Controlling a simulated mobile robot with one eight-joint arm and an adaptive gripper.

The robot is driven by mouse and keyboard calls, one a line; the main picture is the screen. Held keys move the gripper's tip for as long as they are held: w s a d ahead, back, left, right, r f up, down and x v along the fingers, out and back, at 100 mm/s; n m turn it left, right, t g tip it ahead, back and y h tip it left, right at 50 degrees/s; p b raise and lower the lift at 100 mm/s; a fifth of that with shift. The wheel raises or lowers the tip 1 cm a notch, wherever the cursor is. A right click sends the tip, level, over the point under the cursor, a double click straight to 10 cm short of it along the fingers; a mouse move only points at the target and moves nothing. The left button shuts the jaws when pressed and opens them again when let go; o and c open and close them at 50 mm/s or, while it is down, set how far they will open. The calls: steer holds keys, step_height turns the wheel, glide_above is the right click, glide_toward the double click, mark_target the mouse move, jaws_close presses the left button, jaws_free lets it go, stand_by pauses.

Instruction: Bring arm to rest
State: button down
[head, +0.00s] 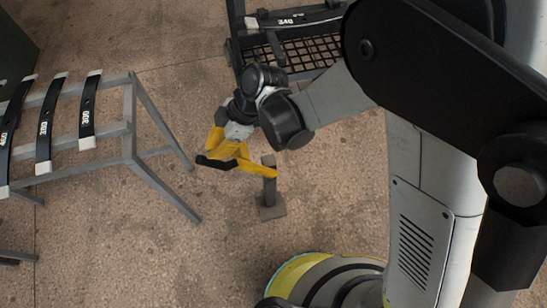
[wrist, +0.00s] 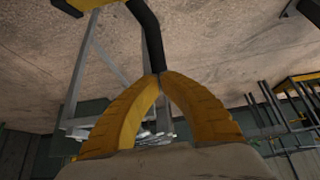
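My gripper (head: 233,155), with yellow fingers, hangs at the end of my bent arm in the middle of the head view. It is over open floor, between a grey rack on the left and a dark rack at the top. In the wrist view the two yellow fingers of my gripper (wrist: 160,80) arch inward and their tips meet. I see no spring between them. A black bent bar passes by the tips in the wrist view; I cannot tell what it belongs to.
The grey rack (head: 128,140) bears several black leaf springs (head: 87,108) with white ends. The dark rack (head: 236,45) holds a spring marked 340 (head: 300,19) above a mesh shelf (head: 305,52). A short grey post (head: 269,195) stands near my gripper. Floor (head: 215,250) below is clear.

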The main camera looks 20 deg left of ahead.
steer(key=w+d+r+m+t, duration=0.2)
steer(key=w+d+r+m, duration=0.2)
steer(key=d, duration=0.3)
steer(key=w+d+r+m+t+h, duration=0.1)
steer(key=w+d+r+m+t, duration=0.15)
steer(key=d+r+m, duration=0.35)
steer(key=w+d+r+m+t, duration=0.2)
steer(key=w+d+r, duration=0.15)
steer(key=d, duration=0.45)
steer(key=s+d+r+m+t+h, duration=0.2)
steer(key=d+m, duration=0.4)
steer(key=d, duration=0.6)
steer(key=s+d+r+m+t+h, duration=0.1)
steer(key=d+r+m+t+h, duration=0.1)
steer(key=d+m, duration=0.4)
steer(key=d+r, duration=0.1)
steer(key=d, duration=0.4)
steer(key=shift+s+d+h, duration=0.35)
steer(key=shift+s+h, duration=0.05)
